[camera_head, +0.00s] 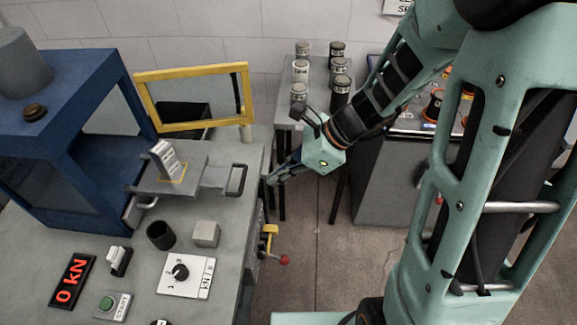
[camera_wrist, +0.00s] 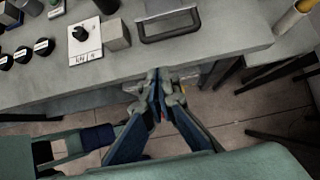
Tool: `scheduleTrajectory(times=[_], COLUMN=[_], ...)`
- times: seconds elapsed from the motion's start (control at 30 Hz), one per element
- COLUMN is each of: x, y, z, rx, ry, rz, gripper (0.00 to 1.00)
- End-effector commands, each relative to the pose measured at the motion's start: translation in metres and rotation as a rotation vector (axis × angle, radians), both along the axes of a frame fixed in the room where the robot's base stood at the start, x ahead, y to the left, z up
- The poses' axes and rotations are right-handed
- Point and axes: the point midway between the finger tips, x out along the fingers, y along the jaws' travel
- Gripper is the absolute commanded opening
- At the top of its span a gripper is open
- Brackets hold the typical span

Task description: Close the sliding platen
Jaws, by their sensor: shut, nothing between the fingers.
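The sliding platen (camera_head: 207,178) is a grey plate that sticks out to the right from the blue press frame (camera_head: 75,225), over the bench. A dark bar handle (camera_head: 238,180) is on its right end, and it also shows at the top of the wrist view (camera_wrist: 168,24). A small block with a printed face (camera_head: 168,160) stands on the platen in a yellow outline. My gripper (camera_head: 271,182) is shut and empty, just right of the handle and apart from it. In the wrist view my fingertips (camera_wrist: 166,76) are together below the handle, past the bench edge.
A yellow-framed clear guard (camera_head: 195,71) stands open behind the platen. A dark cup (camera_head: 160,235), a grey cube (camera_head: 206,234) and a dial panel (camera_head: 185,275) sit on the bench in front. A side table (camera_head: 290,118) holds several labelled cylinders. Floor is clear right of the bench.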

Motion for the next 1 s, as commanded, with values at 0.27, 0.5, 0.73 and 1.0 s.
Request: scheduleTrajectory(times=[0.27,0.5,0.73,1.0], x=[0.002,0.003,0.004,0.004], y=[0.04,0.056,0.057,0.063], z=[-0.028,-0.031,-0.031,-0.031], rx=[-0.001,-0.002,-0.001,-0.001], ry=[0.0,0.0,-0.001,-0.001], rz=[0.004,0.0,-0.001,0.001], gripper=[0.0,0.0,0.0,0.0])
